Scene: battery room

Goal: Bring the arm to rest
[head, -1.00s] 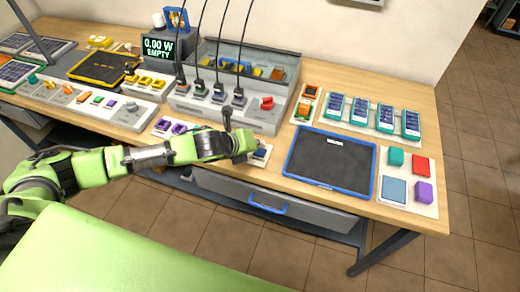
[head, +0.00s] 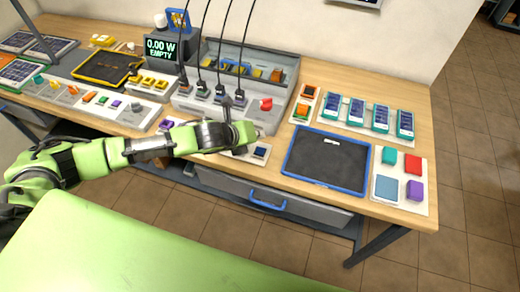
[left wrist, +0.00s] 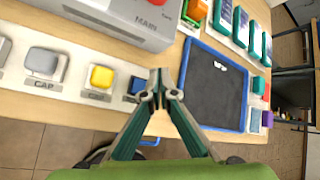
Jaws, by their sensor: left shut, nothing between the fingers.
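My left arm, green and black, reaches in from the left over the front of the wooden bench (head: 405,95) in the head view. In the left wrist view the two fingers (left wrist: 160,78) come together at the tips, shut and empty, above the bench near the left side of the blue-rimmed black mat (left wrist: 186,75). My right gripper is in neither view.
The blue-rimmed mat also shows in the head view (head: 326,165). Black cables (head: 217,45) hang into the console. A drawer with a blue handle (head: 267,205) is below.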

